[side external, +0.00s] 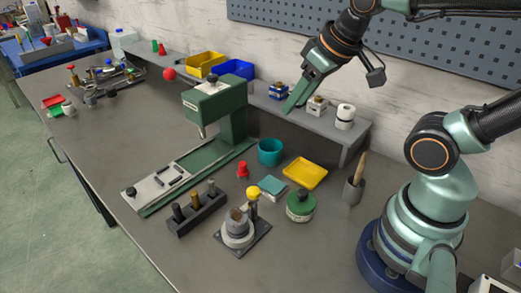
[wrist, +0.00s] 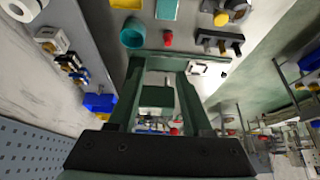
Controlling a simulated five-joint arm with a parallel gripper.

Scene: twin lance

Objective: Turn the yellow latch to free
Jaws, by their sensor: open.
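The yellow latch shows as a round yellow knob (side external: 253,191) on a short post, at the edge of a grey round fixture (side external: 237,232) on a dark square plate. A brown block sits in the fixture's top. In the wrist view the yellow knob (wrist: 221,19) is near the top edge, partly seen. My gripper (side external: 288,108) is high above the back of the bench, up and to the right of the latch and well apart from it. Its two green fingers (wrist: 165,68) are spread with nothing held between them. The latch's exact turn angle is hard to tell.
A green press (side external: 222,112) stands left of my gripper. A teal cup (side external: 270,151), yellow tray (side external: 305,172), green-lidded tin (side external: 300,205), red piece (side external: 242,170) and rack of pegs (side external: 197,208) surround the fixture. The front bench is clear.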

